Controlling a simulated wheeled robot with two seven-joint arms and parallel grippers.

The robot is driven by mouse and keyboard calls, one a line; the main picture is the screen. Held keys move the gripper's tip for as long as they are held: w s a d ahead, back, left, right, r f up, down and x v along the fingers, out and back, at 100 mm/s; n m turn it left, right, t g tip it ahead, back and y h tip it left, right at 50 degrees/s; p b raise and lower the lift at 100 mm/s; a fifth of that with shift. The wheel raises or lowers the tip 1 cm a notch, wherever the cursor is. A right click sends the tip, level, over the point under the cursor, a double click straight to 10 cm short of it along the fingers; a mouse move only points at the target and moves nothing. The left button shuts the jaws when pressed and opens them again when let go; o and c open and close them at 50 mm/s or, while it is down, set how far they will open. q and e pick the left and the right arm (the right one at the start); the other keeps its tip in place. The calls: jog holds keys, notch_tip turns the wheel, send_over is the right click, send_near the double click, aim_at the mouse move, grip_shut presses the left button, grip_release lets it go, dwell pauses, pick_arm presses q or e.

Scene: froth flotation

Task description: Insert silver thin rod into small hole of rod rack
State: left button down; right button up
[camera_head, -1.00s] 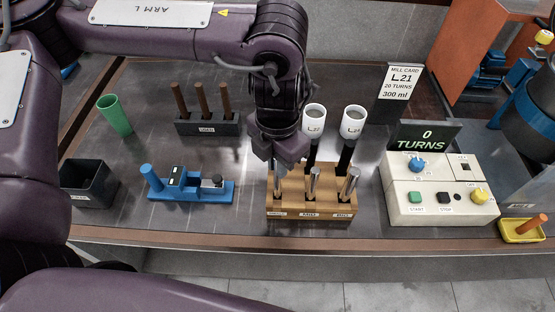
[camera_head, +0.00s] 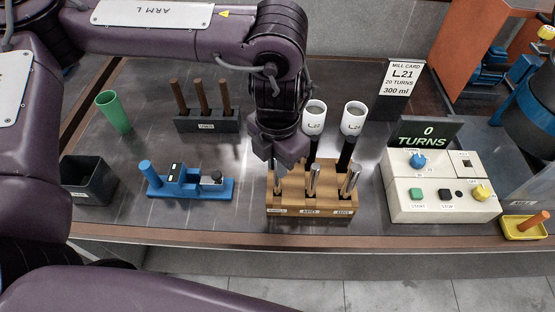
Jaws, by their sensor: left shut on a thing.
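The wooden rod rack (camera_head: 310,207) stands near the table's front edge, with labelled positions in a row. My left gripper (camera_head: 277,160) points down over the rack's left position and is shut on the silver thin rod (camera_head: 274,177). Only a short part of this rod shows below the fingers. Its lower end is at the rack's left position; I cannot tell how deep it sits in the small hole. My right gripper is not in view.
A dark block with brown rods (camera_head: 207,125), a blue fixture (camera_head: 190,188), a green cup (camera_head: 114,113) and a black bin (camera_head: 88,181) lie left. A control box (camera_head: 440,187) stands right.

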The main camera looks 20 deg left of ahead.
pick_arm(q)
jog(key=shift+f+b, duration=0.85)
jog(key=shift+f, duration=0.45)
dwell(0.9)
jog(key=c, duration=1.3)
grip_release()
jog(key=shift+c, duration=0.2)
jog(key=shift+r, duration=3.9)
jog(key=shift+s, duration=0.1)
